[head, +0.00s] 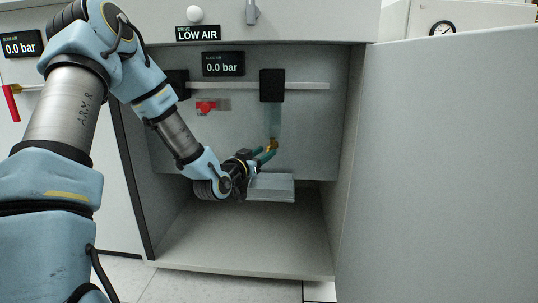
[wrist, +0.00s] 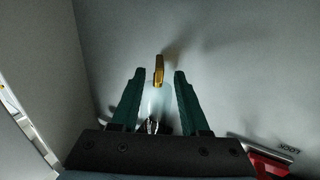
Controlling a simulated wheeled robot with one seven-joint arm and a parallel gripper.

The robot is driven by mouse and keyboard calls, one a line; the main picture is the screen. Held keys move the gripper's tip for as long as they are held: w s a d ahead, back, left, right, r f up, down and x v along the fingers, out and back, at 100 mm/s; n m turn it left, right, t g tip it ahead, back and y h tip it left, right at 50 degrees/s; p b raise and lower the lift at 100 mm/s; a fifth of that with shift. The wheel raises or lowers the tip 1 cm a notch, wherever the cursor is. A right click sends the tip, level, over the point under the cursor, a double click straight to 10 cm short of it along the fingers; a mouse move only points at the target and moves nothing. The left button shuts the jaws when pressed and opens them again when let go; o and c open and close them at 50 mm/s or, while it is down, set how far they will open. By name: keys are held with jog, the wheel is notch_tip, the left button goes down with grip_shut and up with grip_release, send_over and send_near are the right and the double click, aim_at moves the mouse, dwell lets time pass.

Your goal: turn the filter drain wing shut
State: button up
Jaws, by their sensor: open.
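The drain wing (head: 273,144) is a small brass-yellow piece at the lower end of the translucent filter bowl (head: 273,121), which hangs under a black block. In the wrist view the wing (wrist: 159,68) appears as a narrow upright yellow tab. My gripper (head: 269,155) is open, with its teal fingers pointing toward the wing. In the wrist view the gripper (wrist: 160,73) has one finger on each side of the wing, with visible gaps to both. I cannot tell how deep the wing sits between the tips. The bowl is only faintly visible in the wrist view.
A pale tray (head: 272,196) lies just below my gripper. A red knob (head: 205,106) is on the back panel; a red part with a LOCK label (wrist: 286,147) shows in the wrist view. Cabinet walls close in both sides; the cabinet floor (head: 240,245) is clear.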

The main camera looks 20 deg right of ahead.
aim_at(268, 150)
jog(key=shift+b+x, duration=0.4)
jog(key=shift+x, duration=1.45)
jog(key=shift+c, duration=0.3)
grip_shut()
